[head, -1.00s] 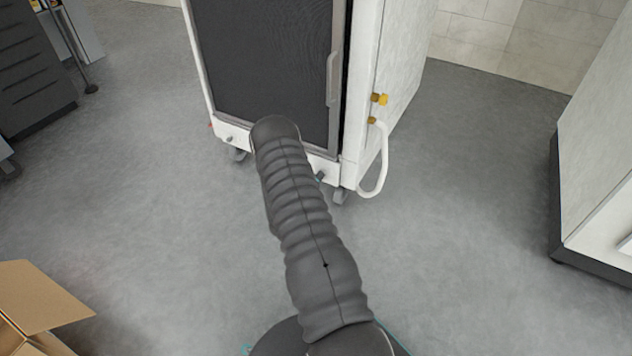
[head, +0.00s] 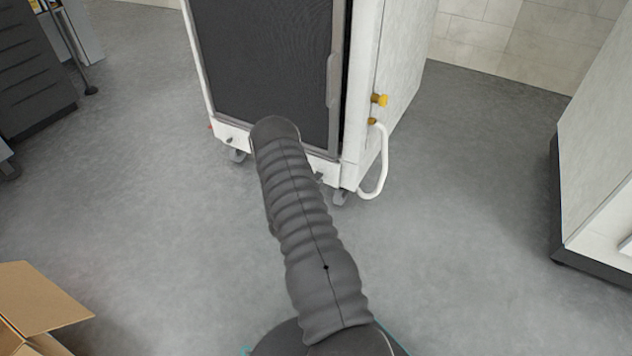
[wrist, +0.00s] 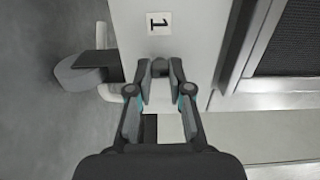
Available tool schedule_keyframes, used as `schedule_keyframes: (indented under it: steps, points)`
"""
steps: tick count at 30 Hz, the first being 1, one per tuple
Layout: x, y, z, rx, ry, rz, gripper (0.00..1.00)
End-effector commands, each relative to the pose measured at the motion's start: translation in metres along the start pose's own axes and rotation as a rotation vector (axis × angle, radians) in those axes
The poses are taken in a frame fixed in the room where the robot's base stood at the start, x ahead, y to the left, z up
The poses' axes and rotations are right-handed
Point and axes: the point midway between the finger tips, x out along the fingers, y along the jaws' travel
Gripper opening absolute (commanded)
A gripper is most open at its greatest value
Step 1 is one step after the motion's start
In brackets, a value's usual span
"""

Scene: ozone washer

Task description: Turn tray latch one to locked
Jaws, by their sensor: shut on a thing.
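In the wrist view, tray latch one (wrist: 160,66) is a small dark knob on the white lower panel (wrist: 196,28) of the washer, beside a label with the number 1. My gripper (wrist: 160,80) is shut on the latch, with one finger on each side of it. The fingers hide part of the latch, so I cannot tell its exact angle. In the head view, my grey arm covers the gripper and part of the washer's lower front.
The washer's dark mesh door (head: 265,70) has a long handle (head: 333,80) at its right. A white hose (head: 378,165) loops from the washer's side. An open cardboard box (head: 40,300) stands at lower left, a white cabinet (head: 600,170) at right. Floor between is clear.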

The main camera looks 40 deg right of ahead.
Motion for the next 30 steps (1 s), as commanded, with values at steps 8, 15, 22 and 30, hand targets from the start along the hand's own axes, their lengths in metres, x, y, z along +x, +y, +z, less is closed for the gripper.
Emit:
schedule_keyframes:
  steps: [8,15,22,30]
  points:
    - [0.001,0.001,-0.003,-0.004,0.006,0.001,0.0]
    - [0.0,0.001,-0.001,-0.003,0.003,0.001,0.44]
    - [-0.002,0.0,0.001,-0.002,-0.002,0.0,0.44]
    - [-0.028,0.0,0.003,-0.004,-0.007,0.001,0.44]
